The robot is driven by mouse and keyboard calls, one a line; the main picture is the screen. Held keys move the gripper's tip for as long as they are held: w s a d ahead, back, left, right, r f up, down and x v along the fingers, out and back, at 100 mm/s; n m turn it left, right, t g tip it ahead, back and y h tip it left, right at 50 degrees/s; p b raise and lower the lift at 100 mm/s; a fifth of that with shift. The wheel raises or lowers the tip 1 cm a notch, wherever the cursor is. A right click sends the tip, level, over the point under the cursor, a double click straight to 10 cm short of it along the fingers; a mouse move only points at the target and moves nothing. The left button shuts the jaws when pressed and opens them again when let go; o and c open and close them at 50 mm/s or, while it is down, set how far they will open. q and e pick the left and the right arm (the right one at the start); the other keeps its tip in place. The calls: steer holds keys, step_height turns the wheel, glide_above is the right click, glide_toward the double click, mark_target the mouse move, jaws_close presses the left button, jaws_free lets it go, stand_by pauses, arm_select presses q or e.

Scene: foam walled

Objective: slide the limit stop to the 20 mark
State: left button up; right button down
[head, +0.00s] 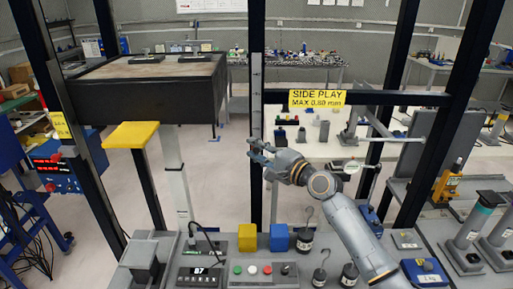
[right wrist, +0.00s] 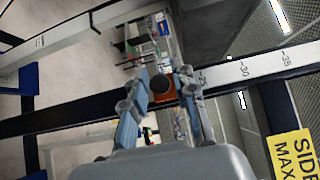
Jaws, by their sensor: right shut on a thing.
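The limit stop, with a dark and orange-red block (right wrist: 161,86), sits between the fingers of my right gripper (right wrist: 163,80) in the right wrist view. The gripper is shut on it at the dark upright post. In the head view my right gripper (head: 256,151) reaches the post from the right and hides the stop. The white scale (head: 257,95) runs up the post above the gripper. In the right wrist view the scale (right wrist: 262,66) reads 25, 30 and 35, with 25 nearest the stop. The 20 mark is not visible. My left gripper is not in view.
A yellow "SIDE PLAY" sign (head: 317,99) is on the crossbar right of the post. A large dark box (head: 150,88) stands left of the post. Below are a blue block (head: 279,237), a yellow block (head: 247,237), a button panel (head: 262,273) and hooked weights (head: 305,238).

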steer(key=shift+f+b, duration=0.4)
steer(key=shift+f, duration=1)
steer(key=c, duration=1.2)
jaws_free()
steer(key=shift+r, duration=0.1)
steer(key=v, duration=1.2)
